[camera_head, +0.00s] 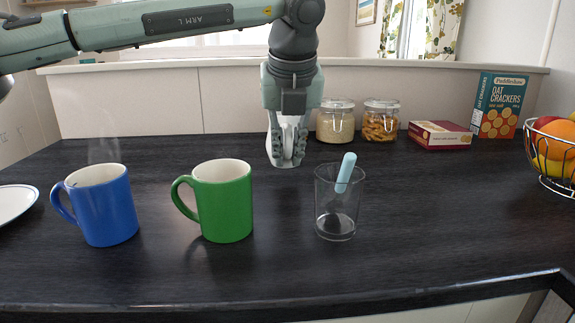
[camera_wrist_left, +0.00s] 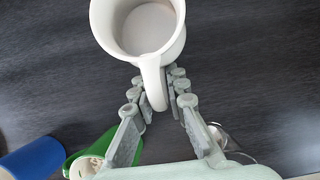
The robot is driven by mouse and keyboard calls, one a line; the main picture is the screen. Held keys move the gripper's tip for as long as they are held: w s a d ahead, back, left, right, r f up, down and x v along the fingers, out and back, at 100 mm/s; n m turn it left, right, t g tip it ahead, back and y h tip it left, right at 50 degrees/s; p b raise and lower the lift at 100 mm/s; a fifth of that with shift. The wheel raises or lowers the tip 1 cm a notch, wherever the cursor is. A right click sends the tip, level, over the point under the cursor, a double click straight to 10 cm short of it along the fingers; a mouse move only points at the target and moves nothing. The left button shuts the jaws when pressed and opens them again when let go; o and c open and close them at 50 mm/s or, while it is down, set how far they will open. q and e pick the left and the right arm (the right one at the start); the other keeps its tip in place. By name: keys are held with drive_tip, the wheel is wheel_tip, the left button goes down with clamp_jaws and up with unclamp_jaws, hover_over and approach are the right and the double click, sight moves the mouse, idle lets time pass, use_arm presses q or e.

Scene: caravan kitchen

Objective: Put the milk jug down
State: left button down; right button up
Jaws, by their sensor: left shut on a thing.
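The white milk jug (camera_wrist_left: 182,40) shows in the left wrist view, upright, with milk-coloured contents and its handle toward my gripper. My left gripper (camera_wrist_left: 158,100) is shut on the jug's handle, with fingers on both sides of it. In the head view my left gripper (camera_head: 287,158) points down at the back middle of the counter and hides most of the jug (camera_head: 289,125). The jug's base appears at or very close to the dark counter (camera_head: 400,230); I cannot tell whether it touches. My right gripper is not in view.
A steaming blue mug (camera_head: 108,215), a green mug (camera_head: 226,210) and a clear glass (camera_head: 335,215) with a light-blue-handled utensil stand in front. Jars (camera_head: 335,122), a red box (camera_head: 440,135), a cracker box (camera_head: 499,105) and a fruit basket (camera_head: 552,160) stand right. A plate (camera_head: 16,206) lies left.

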use_arm(q)
wheel_tip(320, 180, down, 2)
drive_tip(key=shift+f, duration=0.6)
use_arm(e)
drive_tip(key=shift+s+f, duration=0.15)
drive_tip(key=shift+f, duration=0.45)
use_arm(q)
drive_tip(key=shift+f, duration=0.15)
drive_tip(key=c, duration=1.8)
unclamp_jaws()
drive_tip(key=shift+c, duration=0.2)
drive_tip(key=o, duration=0.3)
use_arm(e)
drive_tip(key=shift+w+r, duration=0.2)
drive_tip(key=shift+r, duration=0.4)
